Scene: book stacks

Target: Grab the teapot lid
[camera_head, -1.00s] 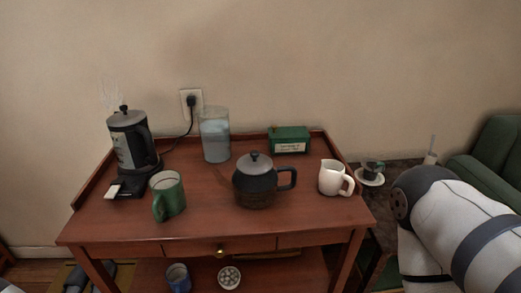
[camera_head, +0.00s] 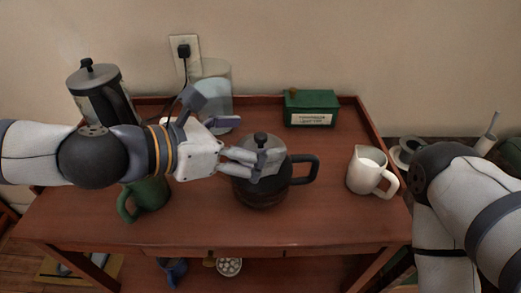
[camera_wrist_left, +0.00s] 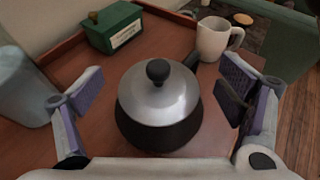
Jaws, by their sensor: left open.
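The dark teapot (camera_head: 262,190) stands upright on the wooden table, its black handle to the right. Its grey metal lid (camera_wrist_left: 158,95) with a round black knob (camera_wrist_left: 158,70) sits on top; in the head view the lid (camera_head: 268,162) is partly covered by my fingers. My left gripper (camera_head: 252,160) comes in from the left at lid height. In the left wrist view my left gripper (camera_wrist_left: 155,103) is open, its purple-padded fingers apart on either side of the teapot, with nothing held. My right arm shows at the right edge, but its gripper is out of view.
A green box (camera_head: 312,108) stands behind the teapot and a white pitcher (camera_head: 368,172) to its right. The table's front right is clear.

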